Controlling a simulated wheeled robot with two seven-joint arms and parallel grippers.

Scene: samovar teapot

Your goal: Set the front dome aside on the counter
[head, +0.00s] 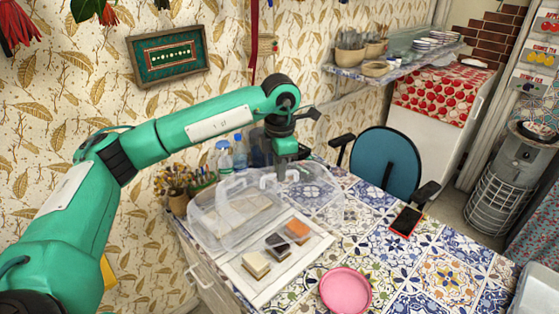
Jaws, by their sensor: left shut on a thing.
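Clear, see-through domes stand on the tiled counter (440,262). One dome (225,212) covers the back part of a white tray (301,258). A second clear dome (322,188) shows to its right, under my left gripper (286,170). The outlines overlap, so I cannot tell exactly where one ends. My left gripper points down and is shut on the right-hand dome near its top. I cannot tell whether that dome touches the counter. A cream piece (256,264), a dark piece (277,245) and an orange piece (297,230) lie uncovered on the tray's front part. My right gripper is out of view.
A pink plate (345,291) lies in front of the tray. A dark phone (406,221) lies farther right. Bottles (239,152) and a pot of pencils (178,203) stand behind the domes. A blue chair (385,165) is at the far edge. Counter right of the plate is clear.

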